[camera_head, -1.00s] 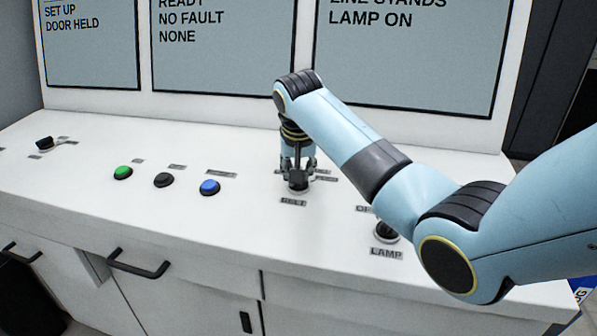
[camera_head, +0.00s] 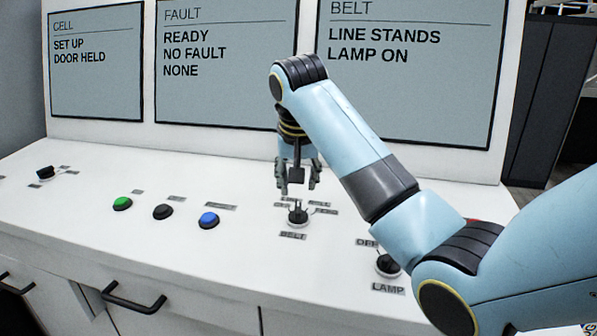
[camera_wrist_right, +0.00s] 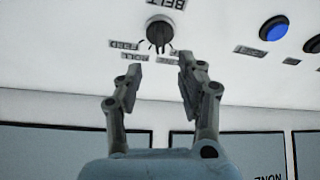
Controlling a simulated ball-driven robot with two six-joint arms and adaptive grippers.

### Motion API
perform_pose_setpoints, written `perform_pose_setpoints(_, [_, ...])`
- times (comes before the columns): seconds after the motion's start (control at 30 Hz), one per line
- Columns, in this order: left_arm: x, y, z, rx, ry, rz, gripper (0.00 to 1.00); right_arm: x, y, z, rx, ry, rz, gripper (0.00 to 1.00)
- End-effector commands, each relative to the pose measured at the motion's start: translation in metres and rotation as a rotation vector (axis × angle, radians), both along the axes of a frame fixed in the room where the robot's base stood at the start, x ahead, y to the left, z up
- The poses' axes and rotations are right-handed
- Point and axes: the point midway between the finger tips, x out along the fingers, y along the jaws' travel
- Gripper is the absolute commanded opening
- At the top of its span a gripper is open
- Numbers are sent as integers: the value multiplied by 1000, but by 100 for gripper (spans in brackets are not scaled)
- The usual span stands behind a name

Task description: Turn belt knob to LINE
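The belt knob (camera_head: 297,214) is a dark rotary knob on the white console, with a BELT label below it and small position labels above it. The exact pointer setting is too small to tell. The belt screen (camera_head: 405,80) reads LINE STANDS, LAMP ON. My left gripper is not in view.
Green (camera_head: 122,204), black (camera_head: 163,212) and blue (camera_head: 209,220) buttons sit left of the knob. A lamp knob (camera_head: 388,264) is at the front right, under my right arm. Another dark knob (camera_head: 46,173) is at the far left. Screens stand along the back.

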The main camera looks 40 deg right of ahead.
Motion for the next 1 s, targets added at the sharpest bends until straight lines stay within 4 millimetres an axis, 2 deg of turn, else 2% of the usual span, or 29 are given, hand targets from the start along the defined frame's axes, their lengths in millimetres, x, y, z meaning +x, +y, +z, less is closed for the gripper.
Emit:
perform_pose_setpoints(0.1, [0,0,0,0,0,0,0,-5,4,16,0,-2,0,38])
perform_pose_setpoints(0.23, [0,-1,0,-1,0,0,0,-8,5,24,-1,1,0,38])
perform_pose_setpoints(0.77, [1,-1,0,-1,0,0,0,-9,6,25,0,1,0,38])
perform_pose_setpoints(0.87, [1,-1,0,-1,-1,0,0,-16,7,17,-3,7,14,38])
perform_pose_setpoints(0.97, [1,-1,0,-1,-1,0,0,-41,11,-8,-15,23,73,38])
perform_pose_setpoints(1.0, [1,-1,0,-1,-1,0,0,-57,14,-22,-23,31,110,38])
